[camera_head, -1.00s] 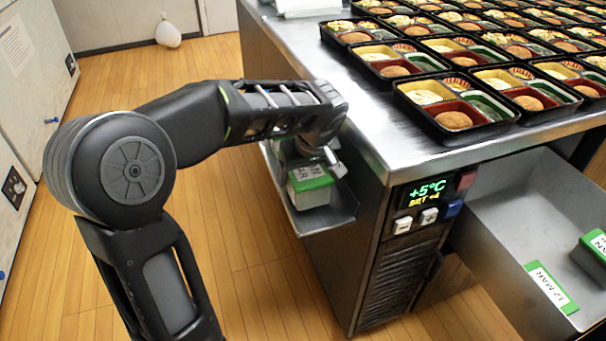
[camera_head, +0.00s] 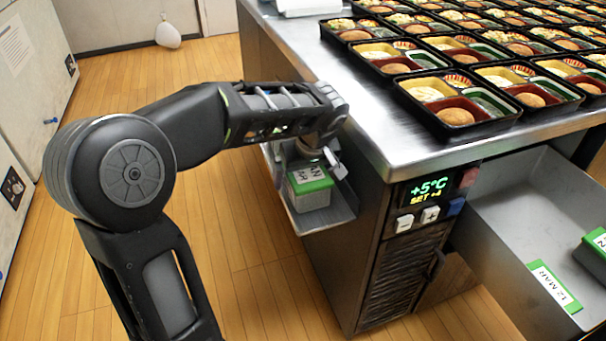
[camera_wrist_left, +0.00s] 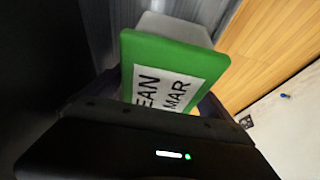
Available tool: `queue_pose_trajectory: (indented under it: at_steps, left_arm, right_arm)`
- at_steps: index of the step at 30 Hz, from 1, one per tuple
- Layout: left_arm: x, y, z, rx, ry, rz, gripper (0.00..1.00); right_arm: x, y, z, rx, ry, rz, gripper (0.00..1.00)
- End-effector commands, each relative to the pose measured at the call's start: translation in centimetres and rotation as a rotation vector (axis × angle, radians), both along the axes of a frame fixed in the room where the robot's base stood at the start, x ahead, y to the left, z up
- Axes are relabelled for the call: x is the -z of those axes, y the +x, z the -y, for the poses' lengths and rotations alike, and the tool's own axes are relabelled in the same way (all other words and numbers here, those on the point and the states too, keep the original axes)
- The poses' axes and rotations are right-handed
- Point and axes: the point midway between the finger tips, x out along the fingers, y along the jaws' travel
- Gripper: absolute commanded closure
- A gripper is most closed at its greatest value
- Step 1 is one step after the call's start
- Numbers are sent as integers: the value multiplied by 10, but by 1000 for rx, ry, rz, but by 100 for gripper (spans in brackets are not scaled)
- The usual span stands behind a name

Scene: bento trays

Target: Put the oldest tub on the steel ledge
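A pale tub with a green lid (camera_head: 311,187) sits on the steel ledge (camera_head: 337,215) at the counter's left side. Its label is partly hidden; in the left wrist view the lid (camera_wrist_left: 195,60) reads "EAN" and "MAR". My left gripper (camera_head: 324,157) is just above and behind this tub, its fingers apart on either side of the lid and apparently open. Two more green-lidded tubs are in the open drawer at right: one labelled "12 MAR" (camera_head: 553,287) and one cut by the picture edge (camera_head: 597,243). My right gripper is not in view.
The steel counter (camera_head: 385,130) above holds rows of filled bento trays (camera_head: 460,118). A panel (camera_head: 428,190) reading +5°C, with buttons, is on the counter's front. The open drawer (camera_head: 510,215) has bare floor at its left. Wooden floor lies left of the ledge.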

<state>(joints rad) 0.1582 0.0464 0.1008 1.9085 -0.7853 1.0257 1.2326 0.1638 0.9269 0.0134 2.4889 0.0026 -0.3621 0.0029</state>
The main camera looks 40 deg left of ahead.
Motion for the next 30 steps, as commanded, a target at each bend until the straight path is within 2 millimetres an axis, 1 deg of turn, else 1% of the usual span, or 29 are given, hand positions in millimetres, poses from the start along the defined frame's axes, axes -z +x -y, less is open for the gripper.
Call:
queue_pose_trajectory:
  at_steps: [10,14,16,17,27,30]
  left_arm:
    - [-2,0,0,0,0,0,1]
    - [-11,0,0,0,0,0,1]
    - [-19,0,0,-1,0,0,1]
    - [-22,-1,2,1,1,3,1]
    - [-89,-17,26,1,0,3,1]
    - [-106,-21,32,2,0,3,1]
  right_arm:
    - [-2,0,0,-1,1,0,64]
    - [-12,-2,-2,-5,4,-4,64]
    - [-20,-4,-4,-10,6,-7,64]
    - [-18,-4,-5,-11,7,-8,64]
    - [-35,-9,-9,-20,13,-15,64]
    - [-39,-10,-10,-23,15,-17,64]
